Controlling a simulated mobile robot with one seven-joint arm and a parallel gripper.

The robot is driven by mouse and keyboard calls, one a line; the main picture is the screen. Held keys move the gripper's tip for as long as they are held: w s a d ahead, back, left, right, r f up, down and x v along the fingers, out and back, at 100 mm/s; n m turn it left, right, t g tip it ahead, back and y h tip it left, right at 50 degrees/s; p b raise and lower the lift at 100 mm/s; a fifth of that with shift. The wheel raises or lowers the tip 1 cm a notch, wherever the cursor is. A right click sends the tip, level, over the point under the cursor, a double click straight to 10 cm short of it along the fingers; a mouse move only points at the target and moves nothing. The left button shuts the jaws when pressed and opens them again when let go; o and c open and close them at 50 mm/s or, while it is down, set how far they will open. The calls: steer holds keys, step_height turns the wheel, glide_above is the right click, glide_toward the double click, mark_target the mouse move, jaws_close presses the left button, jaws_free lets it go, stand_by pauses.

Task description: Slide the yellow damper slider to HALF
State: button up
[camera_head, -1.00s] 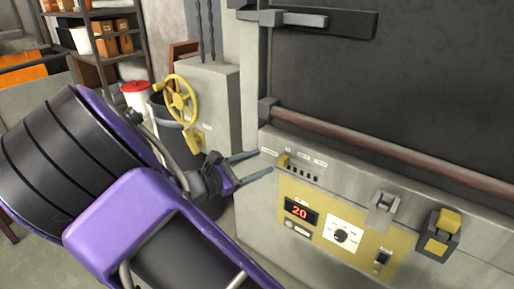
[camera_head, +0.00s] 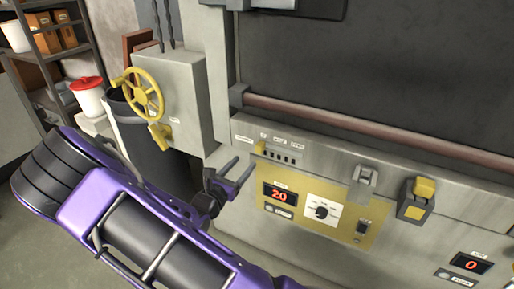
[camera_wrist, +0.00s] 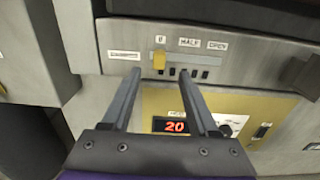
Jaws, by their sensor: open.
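The yellow damper slider (camera_head: 261,147) sits at the left end of its slot on the oven's grey front. In the wrist view the slider (camera_wrist: 159,60) stands under the left mark, which looks like "0". The HALF label (camera_wrist: 188,42) is just to its right and the OPEN label (camera_wrist: 217,46) is further right. My gripper (camera_head: 240,165) is open and empty, a little below and left of the slider in the head view. In the wrist view my gripper's two fingers (camera_wrist: 160,82) point toward the panel, with the slider between and beyond their tips.
Below the slot is a yellow panel with a red "20" display (camera_head: 279,194) and a dial (camera_head: 322,212). A metal latch (camera_head: 363,182) and a yellow-topped switch (camera_head: 416,198) stick out to the right. A yellow handwheel (camera_head: 144,94) is at the left.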

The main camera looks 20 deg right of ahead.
mark_target(258, 147)
steer(key=x, duration=1)
steer(key=shift+w+d, duration=0.15)
jaws_close()
stand_by(1.0)
